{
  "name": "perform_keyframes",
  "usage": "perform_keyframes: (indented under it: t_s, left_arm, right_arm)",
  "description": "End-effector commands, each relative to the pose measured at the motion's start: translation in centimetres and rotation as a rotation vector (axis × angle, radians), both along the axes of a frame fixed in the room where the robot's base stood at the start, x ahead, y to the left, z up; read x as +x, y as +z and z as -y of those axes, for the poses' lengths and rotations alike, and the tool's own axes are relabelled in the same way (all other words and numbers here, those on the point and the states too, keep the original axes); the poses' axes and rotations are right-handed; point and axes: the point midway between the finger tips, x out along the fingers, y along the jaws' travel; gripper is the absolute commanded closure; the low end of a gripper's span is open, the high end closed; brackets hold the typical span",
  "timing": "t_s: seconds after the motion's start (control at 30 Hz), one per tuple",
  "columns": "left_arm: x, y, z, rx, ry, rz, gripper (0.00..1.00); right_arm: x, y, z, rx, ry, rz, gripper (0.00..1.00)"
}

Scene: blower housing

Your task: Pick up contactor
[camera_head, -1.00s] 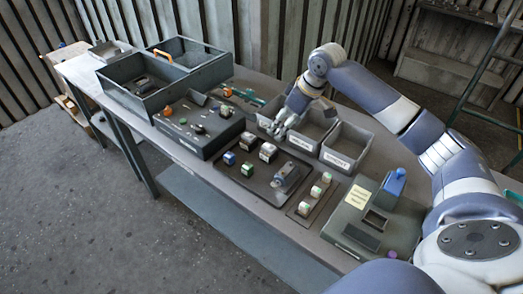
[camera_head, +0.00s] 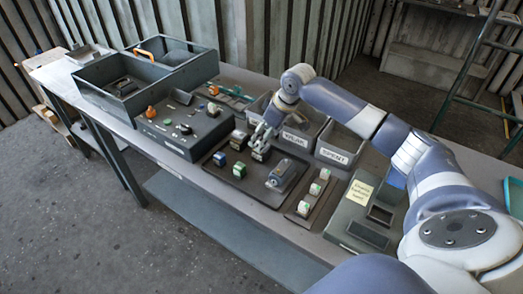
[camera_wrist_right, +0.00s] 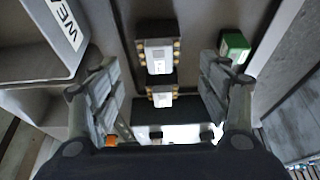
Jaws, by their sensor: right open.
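Two dark contactors with pale faces stand on the dark tray (camera_head: 228,183). One contactor (camera_head: 238,138) is left of my right gripper (camera_head: 261,139), and the other contactor (camera_head: 260,152) is right under it, partly hidden by the fingers. In the right wrist view two contactors with brass-coloured terminals, one farther up the picture (camera_wrist_right: 158,55) and one lower (camera_wrist_right: 160,97), show between the spread fingers of my right gripper (camera_wrist_right: 157,80). The gripper is open and holds nothing. I cannot tell whether it touches a contactor. My left gripper is not in view.
The tray also holds a blue block (camera_head: 220,159), a green block (camera_head: 239,170) and a grey device (camera_head: 282,174). Bins marked WEAK (camera_head: 296,138) and SPENT (camera_head: 334,155) stand behind. A strip with several pale-and-green blocks (camera_head: 315,188) lies to the right.

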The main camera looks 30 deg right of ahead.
Motion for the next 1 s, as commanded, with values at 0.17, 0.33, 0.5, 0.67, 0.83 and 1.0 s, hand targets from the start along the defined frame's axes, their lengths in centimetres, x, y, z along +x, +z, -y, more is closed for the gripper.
perform_keyframes:
  t_s: [0.17, 0.33, 0.5, 0.67, 0.83, 1.0]
  left_arm:
    - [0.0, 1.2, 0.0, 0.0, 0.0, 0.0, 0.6]
    - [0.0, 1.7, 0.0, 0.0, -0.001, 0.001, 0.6]
    - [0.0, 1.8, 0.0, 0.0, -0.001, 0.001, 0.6]
    - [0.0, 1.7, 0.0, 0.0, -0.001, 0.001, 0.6]
    - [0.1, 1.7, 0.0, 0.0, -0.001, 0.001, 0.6]
    - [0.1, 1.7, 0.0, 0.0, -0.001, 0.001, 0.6]
  right_arm:
    - [0.3, -2.0, -0.2, 0.001, -0.001, -0.006, 0.3]
    - [1.1, -4.3, -0.5, 0.002, -0.001, -0.003, 0.3]
    - [1.3, -5.1, -0.5, -0.002, 0.0, -0.001, 0.3]
    - [1.3, -5.1, -0.5, -0.001, 0.0, -0.001, 0.32]
    - [1.3, -5.0, -0.5, -0.001, 0.0, -0.001, 0.71]
    - [1.4, -4.9, -0.5, 0.0, 0.0, 0.001, 0.74]
